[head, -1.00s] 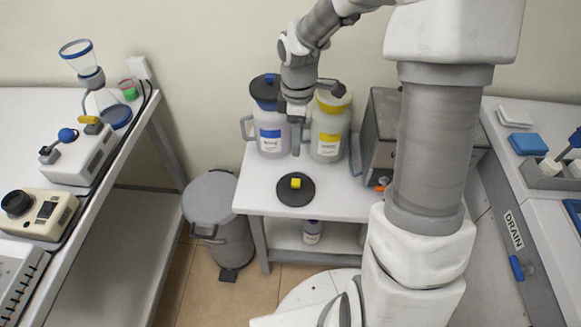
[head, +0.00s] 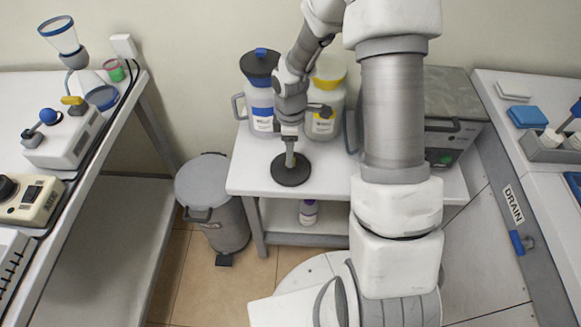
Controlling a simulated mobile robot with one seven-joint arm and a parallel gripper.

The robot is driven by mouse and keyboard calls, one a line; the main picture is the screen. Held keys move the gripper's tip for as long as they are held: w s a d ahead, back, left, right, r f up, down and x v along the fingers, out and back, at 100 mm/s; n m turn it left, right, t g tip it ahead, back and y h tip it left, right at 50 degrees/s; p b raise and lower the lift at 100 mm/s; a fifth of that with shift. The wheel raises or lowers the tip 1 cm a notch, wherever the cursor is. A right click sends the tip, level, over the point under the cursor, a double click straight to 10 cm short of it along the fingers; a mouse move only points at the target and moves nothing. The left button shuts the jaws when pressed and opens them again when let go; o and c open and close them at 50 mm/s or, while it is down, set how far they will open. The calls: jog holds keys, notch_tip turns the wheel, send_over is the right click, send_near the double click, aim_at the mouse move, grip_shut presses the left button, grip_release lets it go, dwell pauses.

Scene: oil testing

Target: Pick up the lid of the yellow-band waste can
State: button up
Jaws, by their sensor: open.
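The lid (head: 291,175) is a dark round disc lying flat on the small white table. Its yellow knob is now hidden behind my gripper. The yellow-band waste can (head: 322,126) is a pale jug with a yellow rim and yellow label, standing uncovered behind the lid. My gripper (head: 291,163) points down over the middle of the lid at the knob and is open. I cannot tell whether the fingers touch the knob. My arm hides part of the yellow-band can's left side.
A blue-label can (head: 262,118) with a dark, blue-knobbed lid stands left of the yellow-band can. A grey metal box (head: 450,110) stands at the table's right. A grey bin (head: 205,185) is on the floor at left. The white tabletop (head: 248,178) is clear around the lid.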

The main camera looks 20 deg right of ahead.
notch_tip(320, 180, down, 4)
jog(key=shift+w+r+b, duration=0.1)
jog(key=shift+r+b, duration=0.1)
jog(key=shift+b, duration=0.1)
grip_shut()
